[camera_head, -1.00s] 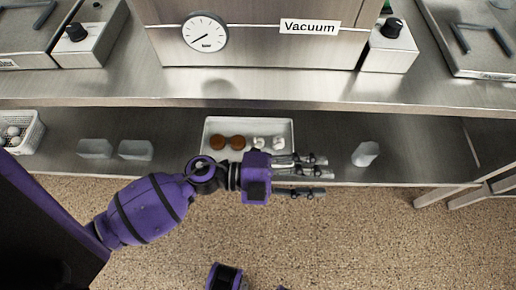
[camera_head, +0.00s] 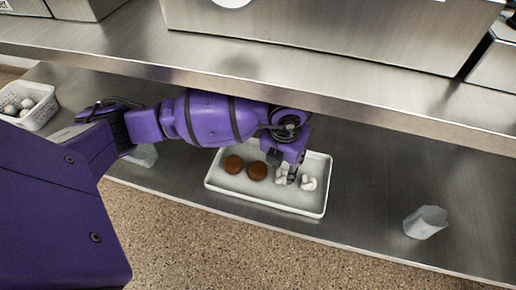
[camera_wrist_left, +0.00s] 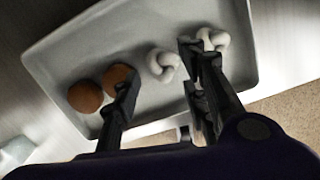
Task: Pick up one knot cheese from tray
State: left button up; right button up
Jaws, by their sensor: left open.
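A white tray (camera_head: 240,190) lies on the lower steel shelf, with two white knot cheeses at its right part. One knot cheese (camera_head: 309,183) is clear to see; the other knot cheese (camera_head: 282,176) is partly behind my left gripper (camera_head: 286,168). In the left wrist view my left gripper (camera_wrist_left: 158,82) is open and empty above the tray. One knot cheese (camera_wrist_left: 163,66) shows in the gap between its fingers, and the other knot cheese (camera_wrist_left: 214,39) is partly hidden by the right-hand fingers. I cannot tell whether the fingers touch either cheese. My right gripper is out of view.
Two brown round pieces (camera_head: 245,167) lie in the tray's left part. The upper shelf (camera_head: 330,85) hangs over the back of the lower one. A white basket (camera_head: 42,112) holds white balls.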

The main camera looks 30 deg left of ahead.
aim_at(283, 173)
pick_arm(q)
notch_tip(283, 173, down, 5)
jog(key=shift+d+b, duration=0.1)
jog(key=shift+b, duration=1)
jog(key=shift+r, duration=0.1)
jog(key=c, duration=0.9)
jog(key=shift+o, duration=0.2)
jog(key=shift+w, duration=0.1)
jog(key=shift+r, duration=0.1)
